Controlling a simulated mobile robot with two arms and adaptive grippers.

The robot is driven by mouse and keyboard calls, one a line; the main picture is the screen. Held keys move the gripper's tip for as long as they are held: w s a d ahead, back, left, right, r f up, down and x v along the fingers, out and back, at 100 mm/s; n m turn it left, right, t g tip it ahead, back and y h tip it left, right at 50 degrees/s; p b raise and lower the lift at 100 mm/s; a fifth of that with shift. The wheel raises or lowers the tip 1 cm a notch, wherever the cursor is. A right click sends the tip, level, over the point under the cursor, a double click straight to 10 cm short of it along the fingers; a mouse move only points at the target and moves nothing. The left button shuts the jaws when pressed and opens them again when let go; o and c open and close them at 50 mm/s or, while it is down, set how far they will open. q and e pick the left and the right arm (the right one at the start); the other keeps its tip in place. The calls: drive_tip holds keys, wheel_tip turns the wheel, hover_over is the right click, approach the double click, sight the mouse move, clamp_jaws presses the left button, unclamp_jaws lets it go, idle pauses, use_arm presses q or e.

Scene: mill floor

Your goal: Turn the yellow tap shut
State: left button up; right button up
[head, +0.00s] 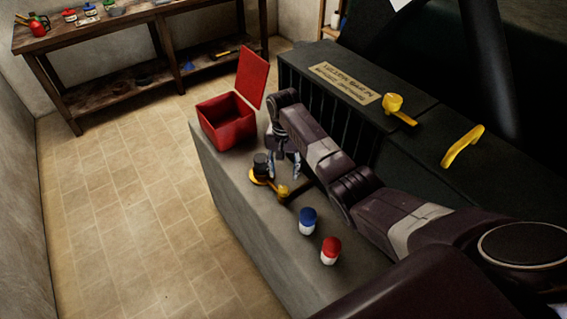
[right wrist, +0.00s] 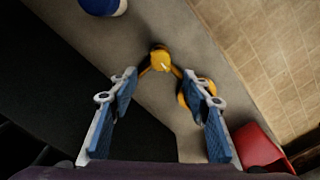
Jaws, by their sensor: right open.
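A yellow tap (head: 283,191) sits on the grey ledge, with a yellow round base and a dark cap at its left end. In the right wrist view its yellow knob (right wrist: 161,61) shows just beyond the fingertips, and a yellow round part lies partly behind the right finger. My right gripper (head: 284,173) points down just above and behind the tap. Its fingers are open and empty, spread to either side of the knob in the right wrist view (right wrist: 160,80); whether they touch it I cannot tell. My left gripper is not in view.
A red open-lidded box (head: 226,122) stands behind the gripper on the ledge (head: 240,190). A blue-and-white container (head: 308,221) and a red-and-white one (head: 331,251) stand nearer. A black machine (head: 345,65) with yellow fittings (head: 393,104) borders the right. Tiled floor lies left.

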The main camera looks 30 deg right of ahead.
wheel_tip(320, 180, up, 4)
drive_tip(key=shift+f, duration=0.2)
idle(0.5)
